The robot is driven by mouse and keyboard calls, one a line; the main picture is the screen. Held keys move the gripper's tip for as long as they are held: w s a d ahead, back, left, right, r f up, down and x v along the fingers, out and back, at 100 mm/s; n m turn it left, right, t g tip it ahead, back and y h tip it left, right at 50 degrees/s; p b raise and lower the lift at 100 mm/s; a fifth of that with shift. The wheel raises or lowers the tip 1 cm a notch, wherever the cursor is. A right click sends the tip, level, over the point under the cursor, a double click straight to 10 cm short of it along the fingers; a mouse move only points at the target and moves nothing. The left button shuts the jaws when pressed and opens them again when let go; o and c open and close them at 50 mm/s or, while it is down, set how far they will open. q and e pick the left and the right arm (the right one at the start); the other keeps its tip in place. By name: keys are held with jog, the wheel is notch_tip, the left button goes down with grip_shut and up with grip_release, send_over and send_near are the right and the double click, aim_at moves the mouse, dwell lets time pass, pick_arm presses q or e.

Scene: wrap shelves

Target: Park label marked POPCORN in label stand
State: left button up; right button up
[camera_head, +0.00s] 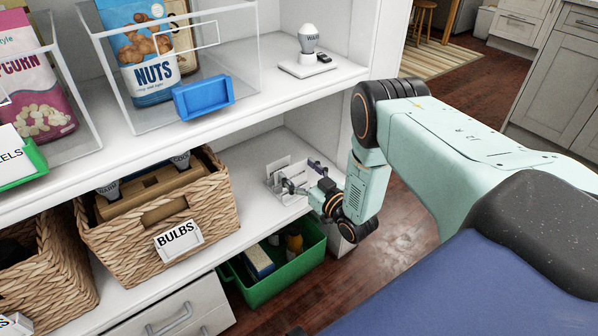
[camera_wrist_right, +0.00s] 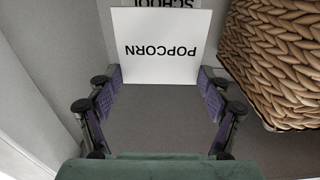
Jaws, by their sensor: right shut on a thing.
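My right gripper (camera_head: 312,187) reaches over the right end of the lower shelf. In the right wrist view its purple-padded fingers (camera_wrist_right: 160,95) are shut on the side edges of the white POPCORN label (camera_wrist_right: 160,47), whose text is upside down there. A second label marked SCHOOL (camera_wrist_right: 180,3) shows just behind it. The white label stand (camera_head: 273,184) is on the lower shelf by the gripper, with cards upright in it. The gripper partly hides the stand, and I cannot tell whether the POPCORN label touches it. My left gripper is not in view.
The wicker BULBS basket (camera_head: 140,240) stands left of the stand and close to the label in the wrist view. The upper shelf (camera_head: 275,95) overhangs. A green bin (camera_head: 270,290) is below. A clear NUTS bin with a blue holder (camera_head: 203,97) sits above.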

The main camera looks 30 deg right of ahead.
aim_at(295, 178)
jog(key=shift+f+b, duration=1.55)
jog(key=shift+f, duration=0.3)
jog(key=o, duration=0.7)
jog(key=shift+s, duration=0.1)
jog(key=s, duration=1.1)
jog(key=shift+s+d, duration=0.4)
jog(key=shift+d, duration=0.05)
jog(key=shift+w, duration=0.1)
jog(key=w, duration=0.8)
jog(key=w+a, duration=0.1)
jog(key=w, duration=0.3)
jog(key=shift+r, duration=0.1)
jog(key=shift+s+r+p, duration=0.1)
jog(key=shift+r+p, duration=0.3)
